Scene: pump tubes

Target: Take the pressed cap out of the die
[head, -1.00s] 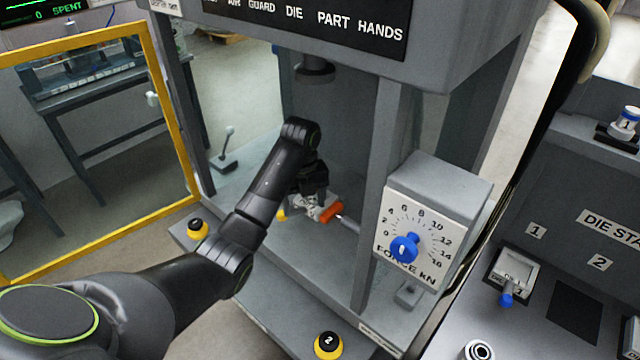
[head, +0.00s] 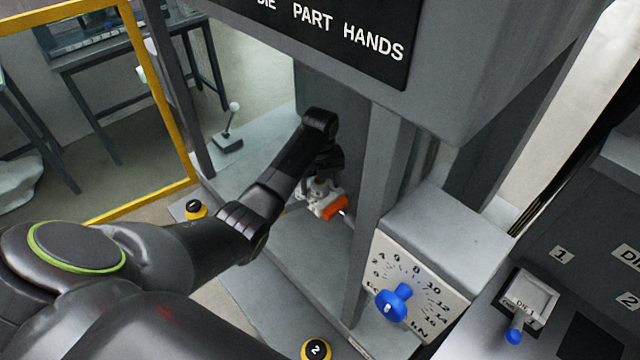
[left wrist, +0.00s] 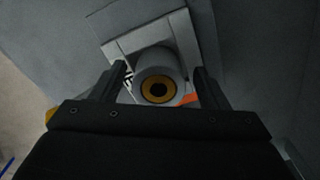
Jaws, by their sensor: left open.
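A grey cylindrical part with a gold ring and dark centre (left wrist: 158,89) sits on the pale square die (left wrist: 118,48) in the left wrist view. I cannot tell whether this round part is the pressed cap. My left gripper (left wrist: 161,78) is open, one finger on each side of the round part, with no clear grip on it. In the head view the left gripper (head: 321,170) is inside the press, above the die with its orange handle (head: 333,208). The arm partly hides the die. My right gripper is not in view.
The press column (head: 375,200) stands just right of the die. The force box with its blue knob (head: 392,302) is in front of it. Yellow-black buttons (head: 317,349) sit at the front edge. A yellow-framed guard (head: 160,110) stands left. The press bed front is clear.

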